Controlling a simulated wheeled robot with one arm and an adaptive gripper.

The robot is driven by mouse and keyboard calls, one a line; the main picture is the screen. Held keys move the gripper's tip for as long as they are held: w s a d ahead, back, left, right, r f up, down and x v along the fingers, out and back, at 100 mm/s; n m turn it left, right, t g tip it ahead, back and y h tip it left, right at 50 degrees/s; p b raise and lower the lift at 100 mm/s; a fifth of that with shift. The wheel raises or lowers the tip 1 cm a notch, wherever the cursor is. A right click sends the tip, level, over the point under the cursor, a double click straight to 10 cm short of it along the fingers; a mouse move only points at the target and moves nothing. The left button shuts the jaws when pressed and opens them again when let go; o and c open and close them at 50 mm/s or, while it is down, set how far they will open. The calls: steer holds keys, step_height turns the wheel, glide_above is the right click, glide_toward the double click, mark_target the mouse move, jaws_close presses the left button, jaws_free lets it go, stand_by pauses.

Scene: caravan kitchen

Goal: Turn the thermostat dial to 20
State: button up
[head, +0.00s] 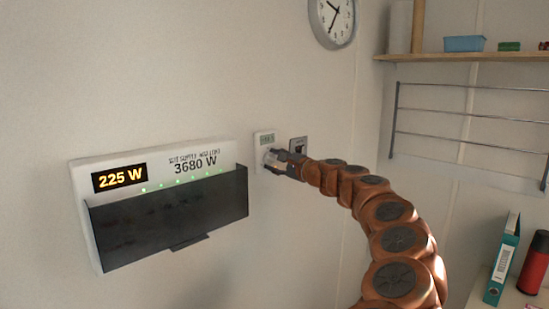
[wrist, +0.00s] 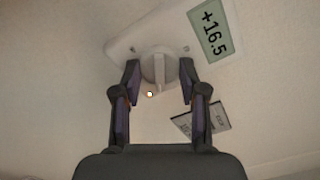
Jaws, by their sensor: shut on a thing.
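The white thermostat (head: 264,138) is mounted on the wall right of the power panel. In the wrist view its green display (wrist: 212,32) reads +16.5. Its round white dial (wrist: 158,68) has a raised ridge and sits between my two fingers. My gripper (wrist: 159,82) is shut on the dial, with one dark finger at each side. In the head view my gripper (head: 272,158) reaches the lower part of the thermostat and hides the dial.
A white panel (head: 155,160) showing 225 W and 3680 W, with a dark tray, is left of the thermostat. A small switch plate (head: 298,145) is just right of it. A clock (head: 332,20), shelf (head: 465,58) and rack (head: 468,135) are farther right.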

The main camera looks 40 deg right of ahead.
steer(key=shift+d, duration=0.1)
stand_by(0.3)
steer(key=o, duration=1.1)
steer(key=shift+s, duration=0.1)
steer(key=s, duration=1.1)
steer(key=shift+s+a, duration=0.2)
steer(key=shift+s, duration=0.2)
